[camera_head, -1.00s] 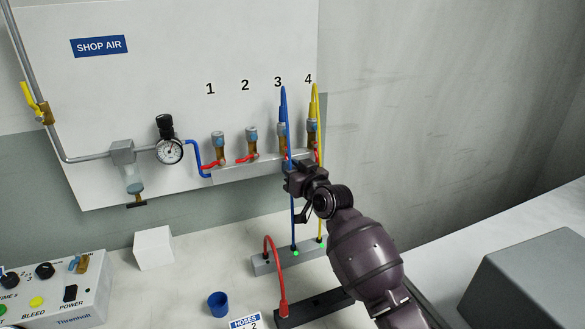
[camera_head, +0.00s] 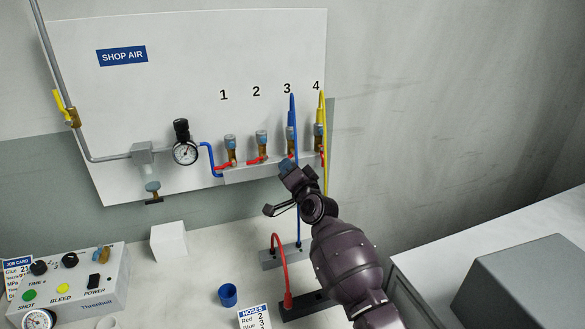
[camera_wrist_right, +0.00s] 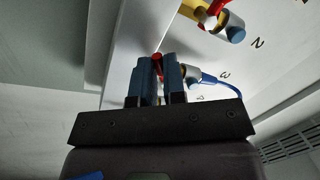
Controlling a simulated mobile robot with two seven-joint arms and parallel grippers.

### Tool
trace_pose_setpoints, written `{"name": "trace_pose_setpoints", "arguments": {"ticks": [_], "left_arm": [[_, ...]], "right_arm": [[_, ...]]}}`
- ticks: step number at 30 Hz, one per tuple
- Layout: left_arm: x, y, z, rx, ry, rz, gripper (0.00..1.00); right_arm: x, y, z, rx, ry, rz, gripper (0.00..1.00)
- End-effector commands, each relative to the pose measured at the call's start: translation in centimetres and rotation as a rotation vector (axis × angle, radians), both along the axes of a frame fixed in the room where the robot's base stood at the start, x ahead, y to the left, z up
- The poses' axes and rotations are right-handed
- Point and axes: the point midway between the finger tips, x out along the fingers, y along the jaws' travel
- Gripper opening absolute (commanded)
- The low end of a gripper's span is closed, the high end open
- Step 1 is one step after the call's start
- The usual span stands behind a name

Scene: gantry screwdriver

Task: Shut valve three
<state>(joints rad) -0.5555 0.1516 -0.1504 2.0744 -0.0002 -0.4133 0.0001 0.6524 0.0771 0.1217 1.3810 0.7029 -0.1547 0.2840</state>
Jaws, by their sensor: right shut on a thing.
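Valve three (camera_head: 291,138) is on the manifold under the number 3, with a blue hose rising from its top. My right gripper (camera_head: 287,165) is at its base and hides most of its handle. In the right wrist view, the blue fingers (camera_wrist_right: 159,80) are shut on the red handle (camera_wrist_right: 157,60) of valve three. The numbers 2 and 3 show beside it. The handle's exact angle cannot be told. My left gripper is not in view.
Valve one (camera_head: 229,150) and valve two (camera_head: 261,146) stand left of valve three; valve four (camera_head: 319,138), with a yellow hose, is close on the right. The blue hose (camera_head: 298,205) hangs beside the gripper. A red hose (camera_head: 285,270) arches below.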

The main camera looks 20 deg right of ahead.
Motion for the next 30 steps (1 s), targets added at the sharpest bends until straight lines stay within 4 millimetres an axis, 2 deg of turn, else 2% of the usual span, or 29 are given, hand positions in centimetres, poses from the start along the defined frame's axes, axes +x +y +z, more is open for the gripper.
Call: {"name": "trace_pose_setpoints", "arguments": {"ticks": [1,7,15,21,30], "left_arm": [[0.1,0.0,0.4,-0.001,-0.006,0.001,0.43],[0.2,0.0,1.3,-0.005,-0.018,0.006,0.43],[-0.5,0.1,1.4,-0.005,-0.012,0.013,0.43],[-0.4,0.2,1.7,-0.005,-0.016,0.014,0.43],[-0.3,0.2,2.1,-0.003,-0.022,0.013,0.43]], "right_arm": [[0.0,0.4,0.7,0.046,-0.003,0.003,0.00],[0.0,0.8,1.3,0.233,0.002,0.003,0.00],[0.0,1.1,2.1,0.453,0.010,0.004,0.00],[0.0,1.1,2.5,0.565,0.012,0.003,0.00],[0.0,1.1,2.7,0.645,0.015,0.003,0.00]]}}
